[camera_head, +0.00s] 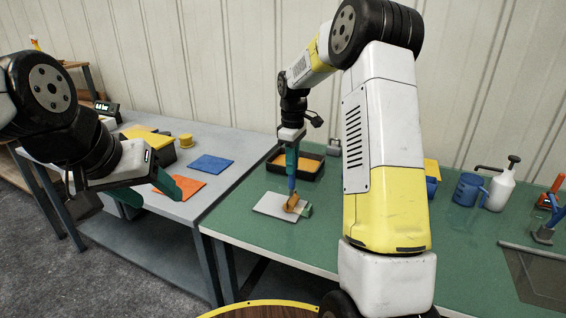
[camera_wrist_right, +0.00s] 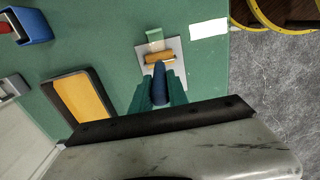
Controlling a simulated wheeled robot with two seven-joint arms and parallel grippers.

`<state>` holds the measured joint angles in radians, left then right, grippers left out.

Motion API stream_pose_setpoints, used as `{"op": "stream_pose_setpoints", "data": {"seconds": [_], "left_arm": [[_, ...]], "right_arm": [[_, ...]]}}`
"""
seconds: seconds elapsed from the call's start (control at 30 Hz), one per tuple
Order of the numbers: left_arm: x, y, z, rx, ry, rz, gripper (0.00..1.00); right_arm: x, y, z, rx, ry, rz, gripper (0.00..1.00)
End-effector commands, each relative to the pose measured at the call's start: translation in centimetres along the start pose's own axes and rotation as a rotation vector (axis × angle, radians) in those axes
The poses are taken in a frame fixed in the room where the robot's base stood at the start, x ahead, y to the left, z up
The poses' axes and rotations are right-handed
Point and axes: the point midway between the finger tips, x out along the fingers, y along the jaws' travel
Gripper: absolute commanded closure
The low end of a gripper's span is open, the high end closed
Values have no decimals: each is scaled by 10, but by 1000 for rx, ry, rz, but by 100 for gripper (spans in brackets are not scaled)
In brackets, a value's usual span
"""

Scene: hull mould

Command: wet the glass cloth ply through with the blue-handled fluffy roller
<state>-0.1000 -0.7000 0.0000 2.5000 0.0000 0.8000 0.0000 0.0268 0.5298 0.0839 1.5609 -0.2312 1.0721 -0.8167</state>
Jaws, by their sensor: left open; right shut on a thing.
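My right gripper (camera_head: 291,160) is shut on the blue handle of the roller (camera_wrist_right: 159,84), which points down. The roller's orange-brown head (camera_wrist_right: 159,57) is over a pale square sheet (camera_wrist_right: 174,72), which may be the glass cloth ply; the sheet also shows in the head view (camera_head: 270,206). The head looks to be at or just above the sheet; I cannot tell if it touches. A small green piece (camera_wrist_right: 154,36) lies at the sheet's edge. My left gripper (camera_head: 162,196) is open and empty, in front of the grey table.
A black tray with an orange inside (camera_head: 296,163) stands behind the sheet on the green table (camera_head: 300,243). A blue mug (camera_head: 468,189) and white pump bottle (camera_head: 501,188) stand to the right. Blue (camera_head: 211,163) and orange (camera_head: 180,187) squares lie on the grey table.

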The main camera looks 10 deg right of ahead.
Motion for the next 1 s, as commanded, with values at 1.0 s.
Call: {"op": "stream_pose_setpoints", "data": {"seconds": [1.0], "left_arm": [[0, 0, 0, 0, 0, 0, 43]], "right_arm": [[-7, 0, -81, 0, 0, 1, 100]]}}
